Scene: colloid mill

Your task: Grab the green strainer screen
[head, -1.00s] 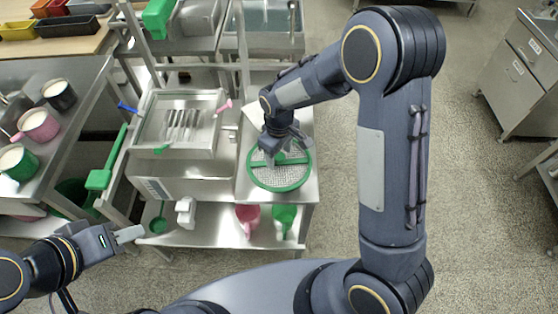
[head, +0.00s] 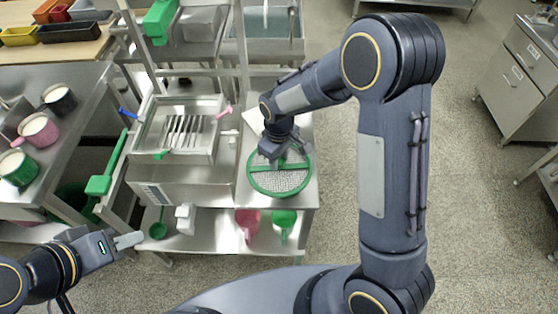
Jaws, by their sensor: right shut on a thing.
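The green strainer screen (head: 282,181), a round mesh with a green rim and green crossbar, is on the right end of the steel bench in the head view. My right gripper (head: 272,158) points down at it and is shut on its green bar; my gripper hides part of the bar and the far rim. My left gripper (head: 128,240) is at the lower left, far from the screen, and whether its fingers are apart cannot be made out.
The steel mill (head: 185,130) with a slotted basin stands left of the screen. A pink jug (head: 247,224) and a green jug (head: 283,222) are on the shelf below. Open floor lies at right.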

